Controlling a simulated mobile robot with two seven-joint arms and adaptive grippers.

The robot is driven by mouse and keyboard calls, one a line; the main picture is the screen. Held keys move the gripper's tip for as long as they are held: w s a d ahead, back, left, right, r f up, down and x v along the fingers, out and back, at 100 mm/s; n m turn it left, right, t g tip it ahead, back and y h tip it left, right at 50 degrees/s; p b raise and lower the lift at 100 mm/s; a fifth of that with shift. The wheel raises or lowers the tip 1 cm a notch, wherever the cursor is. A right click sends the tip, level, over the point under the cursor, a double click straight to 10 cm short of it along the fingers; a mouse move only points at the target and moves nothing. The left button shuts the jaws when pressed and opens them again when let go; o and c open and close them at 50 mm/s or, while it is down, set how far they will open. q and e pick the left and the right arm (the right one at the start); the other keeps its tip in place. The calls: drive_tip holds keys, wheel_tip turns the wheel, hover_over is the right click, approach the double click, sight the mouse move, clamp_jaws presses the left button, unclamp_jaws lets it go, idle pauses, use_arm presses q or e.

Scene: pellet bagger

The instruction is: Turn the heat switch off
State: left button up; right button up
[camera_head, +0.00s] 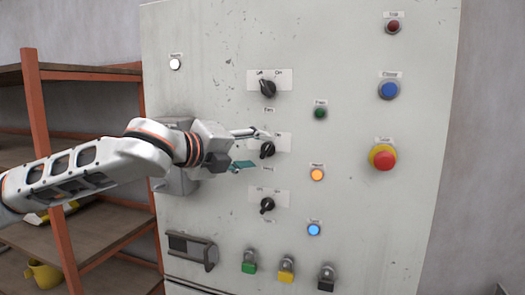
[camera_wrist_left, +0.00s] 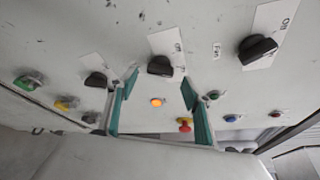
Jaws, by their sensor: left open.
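Three black rotary switches stand in a column on the grey panel (camera_head: 225,60). The middle switch (camera_head: 268,150), level with the lit orange lamp (camera_head: 317,174), looks like the heat switch; its label is too small to read surely. My left gripper (camera_head: 254,149) is open, its fingers above and below this switch in the head view. In the left wrist view the switch (camera_wrist_left: 160,66) appears between the teal fingertips, with no clear contact. Which way its pointer is set I cannot tell. My right gripper is out of view.
The top switch (camera_head: 267,88) and bottom switch (camera_head: 267,205) are close above and below. A red stop button (camera_head: 383,157), blue button (camera_head: 389,90) and lit blue lamp (camera_head: 314,230) are to the right. Padlocks (camera_head: 286,271) hang below. An orange-framed shelf (camera_head: 50,150) stands left.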

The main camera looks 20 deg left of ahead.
sight(265, 151)
use_arm(q)
drive_tip(key=shift+x, duration=1.7)
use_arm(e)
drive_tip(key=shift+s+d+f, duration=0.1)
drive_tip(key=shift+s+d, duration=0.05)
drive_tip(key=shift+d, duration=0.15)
use_arm(q)
drive_tip(key=c, duration=1.1)
